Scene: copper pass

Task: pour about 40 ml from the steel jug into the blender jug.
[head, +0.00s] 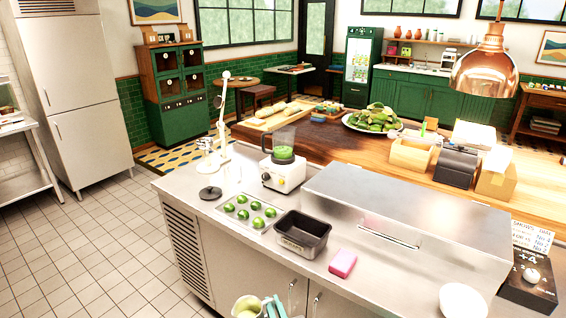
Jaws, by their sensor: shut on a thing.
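The blender jug (284,146) is clear, stands upright on its white base (282,174) on the steel counter, and has green contents low inside. Its top looks open. The steel jug (238,307) is at the bottom edge, partly cut off, with pale yellow-green liquid showing in its mouth. My gripper (268,306), with teal fingers, is at the jug's right side and shut on it. Both are in front of the counter, well nearer to me than the blender. The jug looks about upright, but its lower part is out of frame.
On the steel counter (225,208) are a dark round lid (210,193), a tray of green limes (227,213), a dark pan (302,236), a pink sponge (343,263) and a white bowl (463,300). A raised steel cover (405,205) is right of the blender. A copper lamp (488,72) hangs right.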

